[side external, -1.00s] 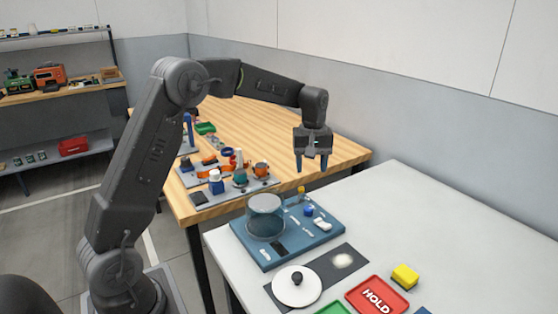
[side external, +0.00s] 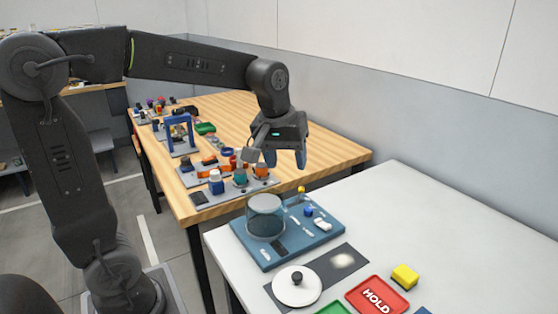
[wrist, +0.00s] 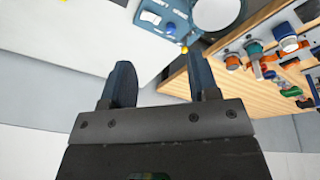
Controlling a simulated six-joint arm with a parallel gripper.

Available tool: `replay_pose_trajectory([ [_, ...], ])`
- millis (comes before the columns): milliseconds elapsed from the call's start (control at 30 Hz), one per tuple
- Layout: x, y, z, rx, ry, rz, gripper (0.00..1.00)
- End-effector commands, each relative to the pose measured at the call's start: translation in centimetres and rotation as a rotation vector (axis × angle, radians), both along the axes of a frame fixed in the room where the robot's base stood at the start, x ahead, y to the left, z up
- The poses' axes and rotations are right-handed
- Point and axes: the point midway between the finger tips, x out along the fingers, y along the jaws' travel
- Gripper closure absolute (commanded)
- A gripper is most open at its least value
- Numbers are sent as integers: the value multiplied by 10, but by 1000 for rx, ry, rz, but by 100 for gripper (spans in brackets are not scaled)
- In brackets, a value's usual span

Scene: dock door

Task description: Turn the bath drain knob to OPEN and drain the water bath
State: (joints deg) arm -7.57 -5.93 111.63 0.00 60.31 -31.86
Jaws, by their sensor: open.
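The water bath is a clear round vessel (side external: 266,218) on a blue base (side external: 283,258) at the near left of the white table. In the wrist view its round top (wrist: 216,13) and the blue base (wrist: 176,8) show at the upper edge. A yellow knob (side external: 301,189), a blue knob (side external: 308,211) and a white part (side external: 322,224) sit on the base; I cannot tell which is the drain knob or read its setting. In the wrist view the yellow knob (wrist: 184,48) lies beyond the fingers. My gripper (side external: 285,158) is open and empty, above and behind the bath, touching nothing.
A dark mat with a white disc (side external: 297,287), a red HOLD tray (side external: 376,296) and a yellow block (side external: 405,276) lie on the white table (side external: 450,230). Its right side is clear. Coloured parts crowd the wooden table (side external: 320,145) behind.

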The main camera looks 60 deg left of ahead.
Motion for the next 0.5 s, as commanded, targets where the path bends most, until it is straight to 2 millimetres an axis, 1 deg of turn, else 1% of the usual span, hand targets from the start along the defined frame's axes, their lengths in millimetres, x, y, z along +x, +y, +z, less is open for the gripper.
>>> replay_pose_trajectory([
  [33,-7,-3,2,4,-11,-14,45],
  [200,-20,-8,4,11,-31,-43,45],
  [500,-23,-10,4,12,-35,-51,45],
])
